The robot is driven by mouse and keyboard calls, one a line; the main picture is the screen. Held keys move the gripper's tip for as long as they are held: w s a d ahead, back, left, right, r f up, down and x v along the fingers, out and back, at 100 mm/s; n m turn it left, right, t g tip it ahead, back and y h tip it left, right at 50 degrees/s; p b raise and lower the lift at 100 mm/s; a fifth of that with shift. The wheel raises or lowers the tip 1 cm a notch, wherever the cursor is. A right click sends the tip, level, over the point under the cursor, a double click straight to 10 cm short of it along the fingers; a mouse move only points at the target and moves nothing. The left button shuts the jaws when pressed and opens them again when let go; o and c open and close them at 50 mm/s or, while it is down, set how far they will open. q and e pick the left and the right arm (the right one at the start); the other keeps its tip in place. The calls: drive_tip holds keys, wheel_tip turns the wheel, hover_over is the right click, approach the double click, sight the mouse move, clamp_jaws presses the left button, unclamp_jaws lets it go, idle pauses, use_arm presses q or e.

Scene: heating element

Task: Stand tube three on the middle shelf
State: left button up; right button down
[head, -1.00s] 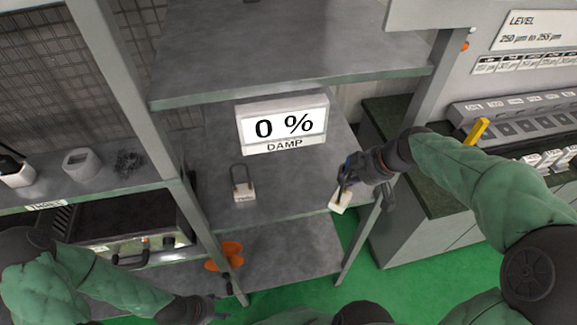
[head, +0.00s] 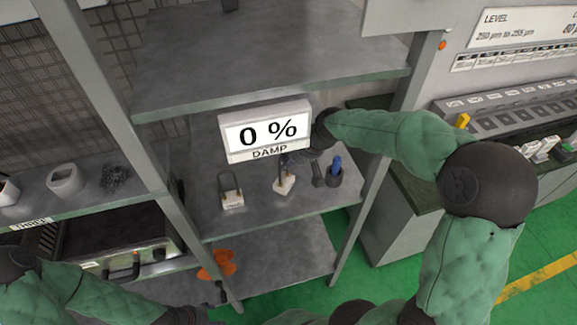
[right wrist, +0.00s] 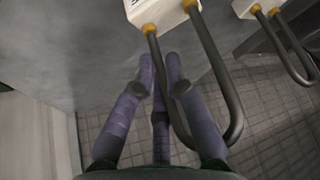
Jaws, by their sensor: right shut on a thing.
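A tube with a white block and a dark U-shaped loop (head: 284,184) is in my right gripper (head: 290,163), over the middle shelf (head: 262,205). In the right wrist view its block (right wrist: 158,10) is at the top, and the loop runs down between the purple fingers (right wrist: 163,85), which are shut on it. I cannot tell whether the block touches the shelf. A similar tube (head: 232,197) stands upright on the shelf to the left, loop up; it also shows in the right wrist view (right wrist: 250,8). My left gripper (head: 215,300) is low at the bottom, its jaws unclear.
A display reading 0 % DAMP (head: 265,132) stands behind the tubes. A dark holder with a blue-topped item (head: 335,175) is at the right of the shelf. The upper shelf (head: 270,60) is overhead. An orange object (head: 216,264) lies on the lower shelf.

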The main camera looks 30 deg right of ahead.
wheel_tip(320, 180, down, 2)
drive_tip(key=shift+f, duration=0.1)
drive_tip(key=shift+b, duration=0.35)
drive_tip(key=c, duration=1.3)
unclamp_jaws()
drive_tip(key=shift+s+d+r+p, duration=0.1)
drive_tip(key=shift+r+p, duration=0.2)
drive_tip(key=shift+r, duration=0.1)
drive_tip(key=shift+p+v, duration=0.5)
drive_tip(key=shift+v, duration=2.95)
